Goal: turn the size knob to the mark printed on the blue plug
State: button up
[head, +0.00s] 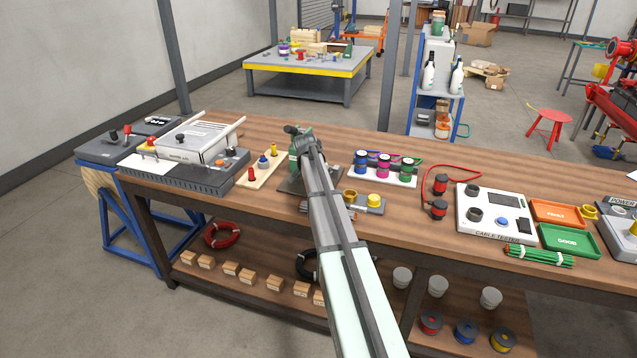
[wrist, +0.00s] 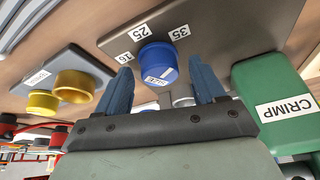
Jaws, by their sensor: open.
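The blue size knob (wrist: 158,64), labelled SIZE, sits on a grey-brown plate (wrist: 200,25) with white labels 16, 25 and 35 beside it. In the wrist view its far side is hidden, and I cannot tell which label it points to. My gripper (wrist: 160,67) is open, its two blue fingers apart on either side of the knob in the picture; I see no clear contact. In the head view my arm hides the knob. A small blue plug (head: 263,161) stands on a wooden board, between a red and a yellow one; any print on it is too small to read.
A green housing marked CRIMP (wrist: 280,100) stands right beside my gripper. Yellow sockets (wrist: 76,86) on a grey block are to the left. In the head view, a white rack (head: 405,181) of blue, magenta and green items stands right of my arm, with a cable tester (head: 485,228) beyond.

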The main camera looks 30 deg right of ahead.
jog(key=v, duration=1.4)
jog(key=shift+a+f, duration=0.1)
jog(key=shift+f, duration=0.05)
